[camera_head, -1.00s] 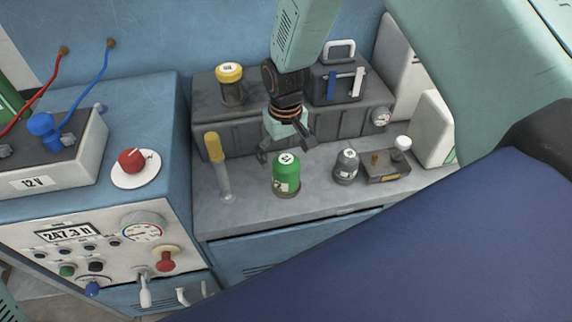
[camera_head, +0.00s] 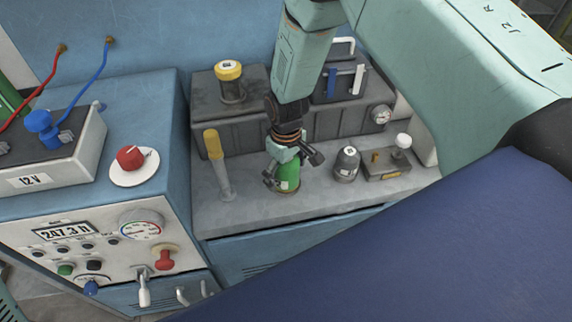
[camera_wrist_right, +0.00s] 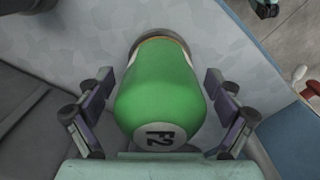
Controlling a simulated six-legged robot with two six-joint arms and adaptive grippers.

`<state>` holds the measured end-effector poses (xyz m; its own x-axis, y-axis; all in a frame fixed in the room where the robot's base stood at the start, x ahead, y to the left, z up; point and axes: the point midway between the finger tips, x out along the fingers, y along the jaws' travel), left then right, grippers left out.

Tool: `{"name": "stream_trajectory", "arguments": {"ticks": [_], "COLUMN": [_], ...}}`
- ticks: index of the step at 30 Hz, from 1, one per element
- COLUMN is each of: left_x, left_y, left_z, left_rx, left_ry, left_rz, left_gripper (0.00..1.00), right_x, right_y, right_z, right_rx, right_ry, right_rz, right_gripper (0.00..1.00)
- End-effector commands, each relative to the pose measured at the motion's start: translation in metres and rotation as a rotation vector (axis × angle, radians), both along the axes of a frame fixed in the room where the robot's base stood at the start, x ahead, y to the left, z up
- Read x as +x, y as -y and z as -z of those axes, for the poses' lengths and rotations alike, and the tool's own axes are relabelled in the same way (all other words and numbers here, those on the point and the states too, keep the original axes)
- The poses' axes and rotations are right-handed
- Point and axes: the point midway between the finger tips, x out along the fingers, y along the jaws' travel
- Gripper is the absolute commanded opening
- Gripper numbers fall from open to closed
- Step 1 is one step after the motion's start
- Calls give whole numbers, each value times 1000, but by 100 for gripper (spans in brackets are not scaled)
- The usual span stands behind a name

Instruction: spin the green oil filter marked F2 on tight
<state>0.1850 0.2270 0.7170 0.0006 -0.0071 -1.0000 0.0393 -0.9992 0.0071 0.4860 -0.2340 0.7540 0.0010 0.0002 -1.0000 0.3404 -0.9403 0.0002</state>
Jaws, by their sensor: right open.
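The green oil filter (camera_head: 288,180) stands upright on the grey bench top, with its upper part hidden by my gripper in the head view. In the right wrist view the green oil filter (camera_wrist_right: 160,90) shows its white F2 label towards the camera and a dark ring at its far end. My right gripper (camera_head: 292,172) is over and around it, fingers open. In the wrist view one finger of the right gripper (camera_wrist_right: 160,112) is on each side of the filter, with a gap showing on both sides. My left gripper is not in view.
A dark grey filter (camera_head: 346,164) and a small block with a white knob (camera_head: 390,162) stand to the right. Behind is a raised dark block with a yellow-capped filler (camera_head: 230,82). A blue control cabinet (camera_head: 110,215) is at left.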

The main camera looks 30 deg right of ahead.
Motion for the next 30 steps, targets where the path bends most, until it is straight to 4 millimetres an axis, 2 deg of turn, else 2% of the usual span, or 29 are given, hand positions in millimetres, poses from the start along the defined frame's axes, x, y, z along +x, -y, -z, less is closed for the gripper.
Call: {"name": "stream_trajectory", "arguments": {"ticks": [10, 30], "left_x": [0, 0], "left_y": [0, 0], "left_z": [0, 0], "left_rx": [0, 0], "left_ry": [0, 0], "left_rz": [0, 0], "left_gripper": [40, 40], "right_x": [0, 0], "right_y": [0, 0], "right_z": [3, 3], "right_rx": [0, 0], "right_ry": [0, 0], "right_rz": [0, 1], "right_gripper": [91, 34]}}
